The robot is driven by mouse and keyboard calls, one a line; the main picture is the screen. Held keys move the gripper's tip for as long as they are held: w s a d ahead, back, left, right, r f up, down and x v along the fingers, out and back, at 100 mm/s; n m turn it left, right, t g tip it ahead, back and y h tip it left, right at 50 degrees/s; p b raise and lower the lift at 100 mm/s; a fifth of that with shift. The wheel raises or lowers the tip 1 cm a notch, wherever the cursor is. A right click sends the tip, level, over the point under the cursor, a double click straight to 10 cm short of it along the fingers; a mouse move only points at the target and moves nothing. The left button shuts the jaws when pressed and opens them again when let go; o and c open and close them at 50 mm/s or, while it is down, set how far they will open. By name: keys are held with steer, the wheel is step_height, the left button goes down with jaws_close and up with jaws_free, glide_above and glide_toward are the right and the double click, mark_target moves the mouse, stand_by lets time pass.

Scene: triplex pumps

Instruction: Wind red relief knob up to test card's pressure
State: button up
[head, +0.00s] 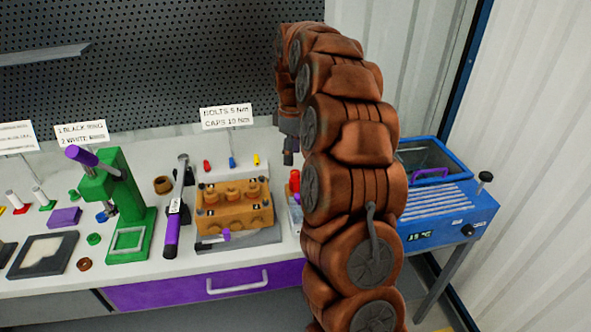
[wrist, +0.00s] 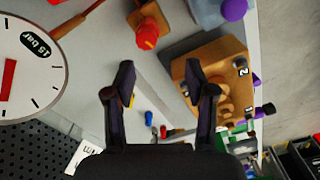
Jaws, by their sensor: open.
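The red relief knob (wrist: 148,36) sits on an orange-brown body (wrist: 152,12) in the wrist view, ahead of the fingertips. In the head view the red knob (head: 295,178) shows just left of my arm, which hides part of its surroundings. A large white round dial (wrist: 30,55) fills the left of the wrist view, cut off by the edge, with a red pointer and a dark label reading "15 bar" (wrist: 36,45). I see no separate test card. My gripper (wrist: 163,82) is open and empty, its two fingers spread short of the knob. In the head view it (head: 289,155) hangs above the bench.
The orange pump block (head: 235,205) stands left of the knob, also right in the wrist view (wrist: 222,80). A green press (head: 125,205) and purple-handled tool (head: 172,230) stand farther left. The blue bath (head: 450,215) is right of my arm. A perforated board backs the bench.

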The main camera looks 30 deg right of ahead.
mark_target(296, 172)
steer(key=shift+w+d+f, duration=0.1)
steer(key=shift+w+d, duration=0.1)
steer(key=shift+d, duration=0.25)
steer(key=shift+w+d+f, duration=0.1)
steer(key=shift+w+d, duration=0.05)
steer(key=shift+d, duration=0.25)
steer(key=shift+d+f, duration=0.1)
steer(key=shift+f, duration=0.05)
step_height(296, 172, down, 6)
steer(key=shift+r+p, duration=0.1)
steer(key=shift+p, duration=1)
steer(key=shift+f, duration=0.85)
jaws_close()
